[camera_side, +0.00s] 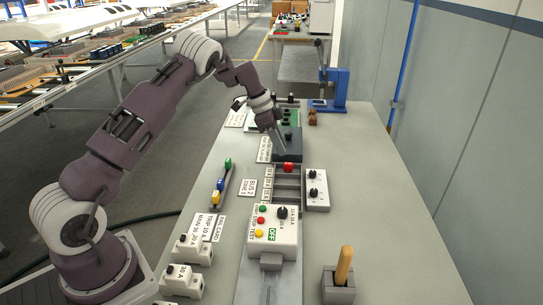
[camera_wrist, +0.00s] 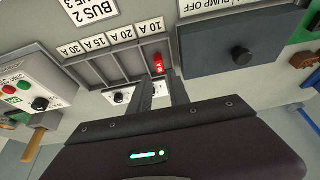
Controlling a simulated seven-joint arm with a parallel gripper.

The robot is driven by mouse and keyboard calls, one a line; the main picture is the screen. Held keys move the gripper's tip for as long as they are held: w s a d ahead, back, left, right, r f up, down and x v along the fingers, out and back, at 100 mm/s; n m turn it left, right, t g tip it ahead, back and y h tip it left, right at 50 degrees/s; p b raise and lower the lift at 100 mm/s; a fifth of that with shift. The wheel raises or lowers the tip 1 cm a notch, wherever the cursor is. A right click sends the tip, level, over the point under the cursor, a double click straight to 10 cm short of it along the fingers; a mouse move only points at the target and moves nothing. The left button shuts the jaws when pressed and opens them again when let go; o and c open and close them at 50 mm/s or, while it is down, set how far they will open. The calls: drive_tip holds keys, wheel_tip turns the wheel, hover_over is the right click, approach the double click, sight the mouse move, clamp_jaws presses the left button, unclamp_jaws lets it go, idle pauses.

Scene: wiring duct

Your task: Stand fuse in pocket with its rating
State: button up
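A red fuse (camera_wrist: 158,64) stands in the end pocket of the grey pocket rack (camera_wrist: 112,70), beside the 10 A label (camera_wrist: 146,28). Its own rating is too small to read surely. In the side view the red fuse (camera_side: 288,167) is at the rack's far end. The other pockets, by the 20 A, 15 A and 30 A labels, look empty. My gripper (camera_wrist: 161,84) is open and empty, its two fingers apart, with the red fuse just beyond the tips in the wrist view. In the side view my gripper (camera_side: 277,143) is above the dark box beyond the rack.
A narrow holder left of the rack carries a green fuse (camera_side: 228,162), a blue one (camera_side: 220,184) and a yellow one (camera_side: 216,196). The bench's right side is mostly clear.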

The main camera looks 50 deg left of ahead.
drive_tip(key=s+d+r+n, duration=0.2)
drive_tip(key=s+d+r, duration=0.55)
drive_tip(key=r, duration=0.25)
drive_tip(key=s+d+r+n, duration=0.3)
drive_tip(key=s+d+r, duration=0.4)
drive_tip(key=r, duration=0.4)
drive_tip(key=s+d+n+t+y, duration=0.1)
drive_tip(key=s+d+n, duration=0.1)
drive_tip(key=s, duration=1)
drive_tip(key=s+d+f+n+t+y, duration=0.1)
drive_tip(key=s+d+n+y, duration=0.1)
drive_tip(key=s, duration=1.1)
drive_tip(key=shift+f, duration=0.25)
